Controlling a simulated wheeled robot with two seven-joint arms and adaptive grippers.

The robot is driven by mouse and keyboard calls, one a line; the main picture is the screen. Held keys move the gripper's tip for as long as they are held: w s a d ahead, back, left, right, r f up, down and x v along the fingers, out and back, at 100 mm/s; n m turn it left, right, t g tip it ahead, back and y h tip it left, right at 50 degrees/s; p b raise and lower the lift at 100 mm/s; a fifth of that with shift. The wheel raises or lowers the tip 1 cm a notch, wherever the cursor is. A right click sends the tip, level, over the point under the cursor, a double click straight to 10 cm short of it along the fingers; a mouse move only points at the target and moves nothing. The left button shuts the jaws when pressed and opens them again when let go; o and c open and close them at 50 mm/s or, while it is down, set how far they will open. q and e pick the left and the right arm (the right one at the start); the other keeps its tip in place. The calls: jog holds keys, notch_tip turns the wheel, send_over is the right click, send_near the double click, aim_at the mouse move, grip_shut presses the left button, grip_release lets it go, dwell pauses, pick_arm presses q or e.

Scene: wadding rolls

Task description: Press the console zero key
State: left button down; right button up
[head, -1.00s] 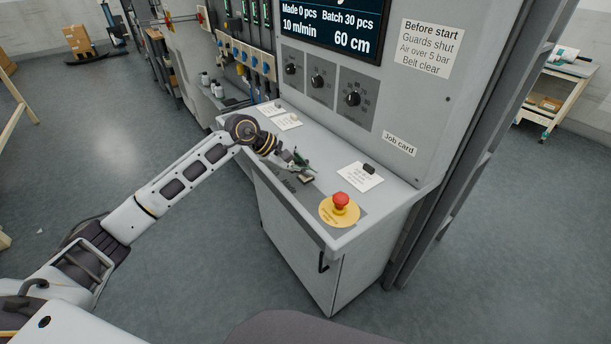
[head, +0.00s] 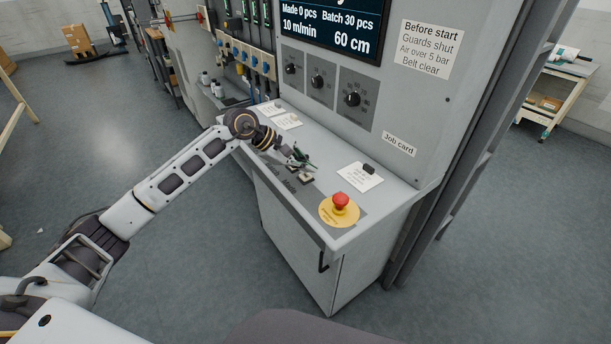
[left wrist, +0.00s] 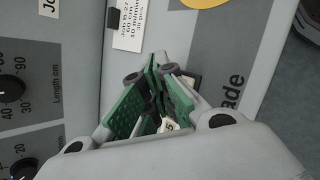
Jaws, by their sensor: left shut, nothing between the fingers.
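The grey console (head: 330,212) stands in the middle of the head view, its sloping top under my left gripper (head: 306,163). In the left wrist view the shut gripper (left wrist: 158,70) covers most of the key area. Part of a pale key (left wrist: 168,125) shows beneath the fingers. I cannot tell whether the fingertips touch a key. The display (head: 330,28) reads "Made 0 pcs". My right gripper is out of view.
A red stop button (head: 341,201) on a yellow disc sits on the console's near right corner. A white card with a dark clip (head: 360,177) lies behind it. Dials (head: 352,99) are on the upright panel behind. Free floor lies left of the console.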

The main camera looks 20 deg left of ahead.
aim_at(306, 177)
pick_arm(q)
jog(key=shift+r+p, duration=0.85)
jog(key=shift+r, duration=1.65)
